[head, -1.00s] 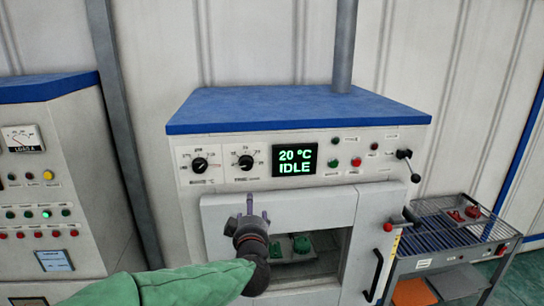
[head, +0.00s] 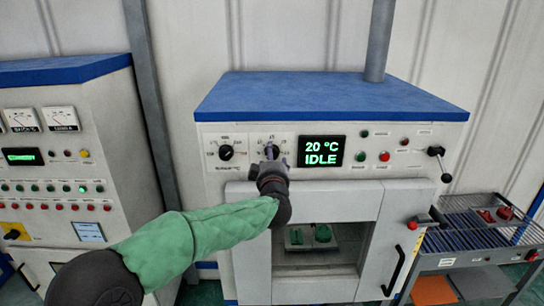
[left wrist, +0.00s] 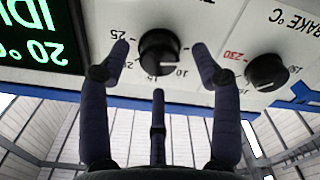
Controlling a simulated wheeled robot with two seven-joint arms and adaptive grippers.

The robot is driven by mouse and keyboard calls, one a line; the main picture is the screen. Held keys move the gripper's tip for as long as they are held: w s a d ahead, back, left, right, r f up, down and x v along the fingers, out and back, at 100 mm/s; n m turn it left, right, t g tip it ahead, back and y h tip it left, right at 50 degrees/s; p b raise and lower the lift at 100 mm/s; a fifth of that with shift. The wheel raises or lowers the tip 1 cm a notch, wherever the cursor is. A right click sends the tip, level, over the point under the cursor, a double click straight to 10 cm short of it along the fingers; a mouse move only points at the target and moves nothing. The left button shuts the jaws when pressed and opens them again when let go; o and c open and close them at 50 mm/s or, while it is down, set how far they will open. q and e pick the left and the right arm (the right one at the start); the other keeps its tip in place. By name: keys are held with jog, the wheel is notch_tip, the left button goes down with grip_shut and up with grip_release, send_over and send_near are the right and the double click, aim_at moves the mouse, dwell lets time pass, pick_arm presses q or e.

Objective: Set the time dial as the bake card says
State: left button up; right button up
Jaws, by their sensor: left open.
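The time dial (left wrist: 158,50) is a black round knob on the oven's white front panel. The left wrist view shows it upside down, with numbers such as 25 and 10 around it. My left gripper (left wrist: 162,55) is open, its fingers on both sides of the dial, apart from it as far as I can tell. In the head view my left gripper (head: 270,155) covers most of this dial. The other dial (head: 226,152), for temperature, is left of it. The display (head: 321,151) reads 20 °C IDLE. I cannot make out a bake card. My right gripper is not in view.
The oven (head: 330,98) has a chamber below the panel with green parts (head: 322,233) inside. A lever (head: 440,165) sticks out at the panel's right. A wire-topped cart (head: 470,240) with red parts stands at right. A control cabinet (head: 100,130) stands at left.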

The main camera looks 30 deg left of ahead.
pick_arm(q)
jog(key=shift+w+a, duration=0.35)
jog(key=shift+w, duration=0.2)
jog(key=c, duration=1.1)
jog(key=shift+c, duration=0.2)
